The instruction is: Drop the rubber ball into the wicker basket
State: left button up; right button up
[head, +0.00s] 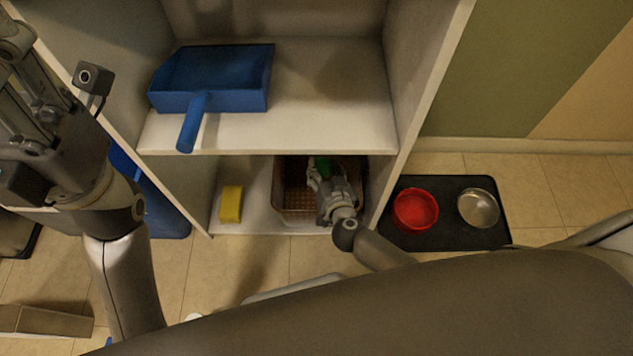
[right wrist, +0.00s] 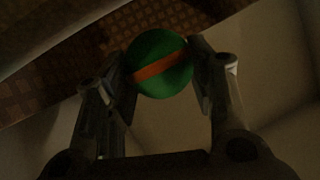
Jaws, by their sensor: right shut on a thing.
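The rubber ball (right wrist: 160,64) is green with an orange stripe. In the right wrist view it sits between the fingertips of my right gripper (right wrist: 165,75), which is shut on it. In the head view a small green part of the ball (head: 322,164) shows past the right gripper (head: 322,178). The brown wicker basket (head: 290,196) stands on the lower shelf, and the right gripper is over its right part. The basket weave (right wrist: 60,75) shows beyond the ball in the right wrist view. My left gripper (head: 25,120) is at the left edge; its fingertips are not clear.
A yellow sponge (head: 231,204) lies left of the basket. A blue dustpan (head: 212,82) rests on the shelf above. The shelf's right side panel (head: 420,75) is close to my right arm. A red bowl (head: 415,209) and a metal bowl (head: 478,208) sit on a black mat (head: 440,239).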

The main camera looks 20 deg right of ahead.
jog(key=o, duration=1.1)
jog(key=v, duration=1.2)
jog(key=shift+s+d+f, duration=0.1)
